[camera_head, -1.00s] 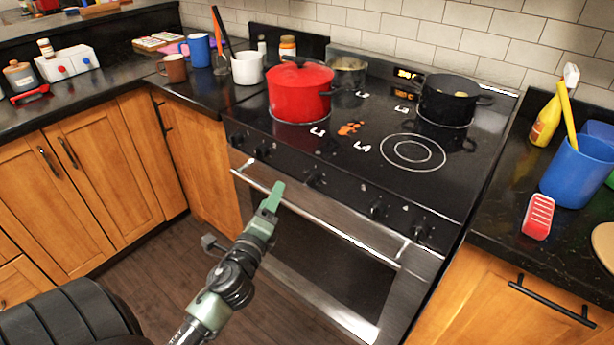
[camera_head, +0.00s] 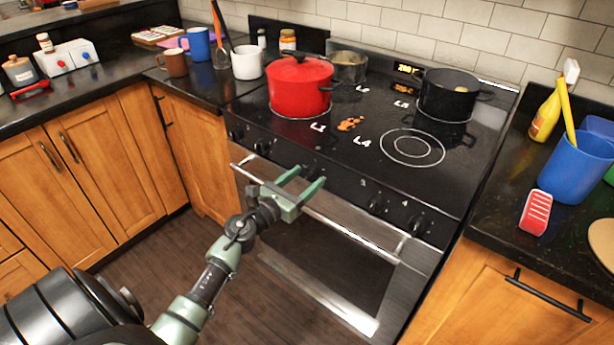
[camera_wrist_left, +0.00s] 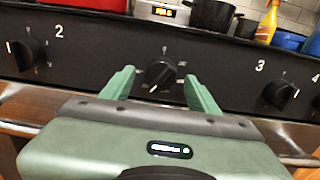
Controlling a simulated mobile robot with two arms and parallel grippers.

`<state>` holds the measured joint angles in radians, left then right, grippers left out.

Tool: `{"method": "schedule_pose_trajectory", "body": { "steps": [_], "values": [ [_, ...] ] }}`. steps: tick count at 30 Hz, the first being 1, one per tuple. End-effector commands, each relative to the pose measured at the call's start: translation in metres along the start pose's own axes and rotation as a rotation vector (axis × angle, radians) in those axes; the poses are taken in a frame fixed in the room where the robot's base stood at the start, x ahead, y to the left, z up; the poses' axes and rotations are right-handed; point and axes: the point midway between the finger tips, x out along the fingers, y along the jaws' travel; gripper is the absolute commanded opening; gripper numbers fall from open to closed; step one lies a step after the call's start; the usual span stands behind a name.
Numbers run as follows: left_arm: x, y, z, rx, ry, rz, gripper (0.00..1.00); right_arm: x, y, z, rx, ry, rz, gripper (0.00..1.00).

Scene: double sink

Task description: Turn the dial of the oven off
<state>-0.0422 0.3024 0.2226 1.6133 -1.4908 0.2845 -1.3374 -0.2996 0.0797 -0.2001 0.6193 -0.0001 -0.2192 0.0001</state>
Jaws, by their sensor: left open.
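The oven (camera_head: 330,250) has a black front panel with a row of black dials above a steel handle. In the left wrist view a central dial (camera_wrist_left: 160,75) sits between the two green fingers of my left gripper (camera_wrist_left: 160,88). The gripper is open, and its fingertips lie on either side of the dial; I cannot tell whether they touch it. In the head view my left gripper (camera_head: 306,180) reaches the panel just above the handle and hides most of this dial. The dials marked 2 (camera_wrist_left: 32,54) and 3 (camera_wrist_left: 280,94) flank it. My right gripper is out of view.
A red pot (camera_head: 298,88) and a black pot (camera_head: 448,95) stand on the cooktop. The oven handle (camera_head: 340,226) runs just below the dials, close to my gripper. The floor (camera_head: 170,275) before the oven is clear.

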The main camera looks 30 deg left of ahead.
Motion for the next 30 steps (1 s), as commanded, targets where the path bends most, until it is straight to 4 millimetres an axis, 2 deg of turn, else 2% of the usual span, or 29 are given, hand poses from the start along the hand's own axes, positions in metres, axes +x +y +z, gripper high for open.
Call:
{"method": "schedule_pose_trajectory", "body": {
  "steps": [3, 11, 14, 18, 30],
  "values": [
    [0.0082, -0.0003, 0.0004, 0.000, 0.000, 0.000, 0.60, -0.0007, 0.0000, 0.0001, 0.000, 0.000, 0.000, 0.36],
    [0.0097, -0.0004, -0.0005, 0.000, 0.001, -0.001, 0.60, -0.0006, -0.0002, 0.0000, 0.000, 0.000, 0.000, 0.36],
    [0.0096, -0.0004, -0.0003, 0.000, 0.001, -0.001, 0.38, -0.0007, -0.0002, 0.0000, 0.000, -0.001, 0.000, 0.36],
    [0.0095, -0.0004, -0.0002, 0.000, 0.001, -0.001, 0.00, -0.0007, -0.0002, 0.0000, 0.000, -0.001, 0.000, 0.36],
    [0.0095, -0.0007, 0.0007, -0.073, 0.001, -0.001, 0.00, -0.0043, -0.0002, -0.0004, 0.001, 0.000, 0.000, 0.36]
  ]
}}
